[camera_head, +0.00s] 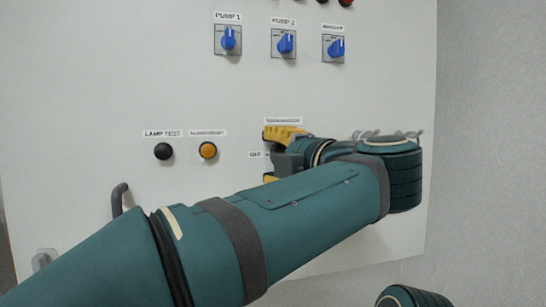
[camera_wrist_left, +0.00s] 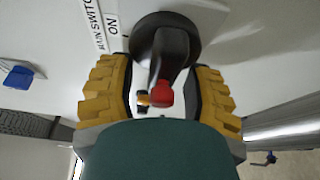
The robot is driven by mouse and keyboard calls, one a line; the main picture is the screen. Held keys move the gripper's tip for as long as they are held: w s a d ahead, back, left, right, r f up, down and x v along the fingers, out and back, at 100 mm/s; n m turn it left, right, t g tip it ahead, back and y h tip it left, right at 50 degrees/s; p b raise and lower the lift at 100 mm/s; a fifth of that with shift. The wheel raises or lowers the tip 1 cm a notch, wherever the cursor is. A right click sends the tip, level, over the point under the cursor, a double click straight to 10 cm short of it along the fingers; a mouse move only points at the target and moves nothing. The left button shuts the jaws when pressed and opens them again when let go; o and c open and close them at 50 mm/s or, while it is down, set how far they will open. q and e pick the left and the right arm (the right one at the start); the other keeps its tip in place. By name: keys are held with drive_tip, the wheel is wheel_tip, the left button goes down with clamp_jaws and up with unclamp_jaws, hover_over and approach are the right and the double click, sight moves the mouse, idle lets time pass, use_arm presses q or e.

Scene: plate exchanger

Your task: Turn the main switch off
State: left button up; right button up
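The main switch shows in the left wrist view as a black round base with a black handle (camera_wrist_left: 168,55) ending in a red tip. Its printed label with "ON" (camera_wrist_left: 112,28) is beside the base. My left gripper (camera_head: 275,157) is at the panel, just under the switch's label; in the head view it hides the switch, and "OFF" (camera_head: 255,155) shows to its left. In the wrist view the yellow fingers of the left gripper (camera_wrist_left: 160,78) stand on both sides of the handle, open, with gaps visible. My right gripper is not in view.
The white panel (camera_head: 90,80) has blue knobs PUMP 1 (camera_head: 228,38), PUMP 2 (camera_head: 286,43) and a third (camera_head: 336,48) above. A black button (camera_head: 163,151) and an orange button (camera_head: 208,150) sit left of the gripper. A dark handle (camera_head: 119,200) stands out lower left.

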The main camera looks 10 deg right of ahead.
use_arm(q)
drive_tip(key=shift+s+a, duration=0.1)
drive_tip(key=shift+s, duration=0.15)
drive_tip(key=v, duration=1.1)
drive_tip(key=shift+s+d, duration=0.3)
drive_tip(key=shift+r, duration=0.1)
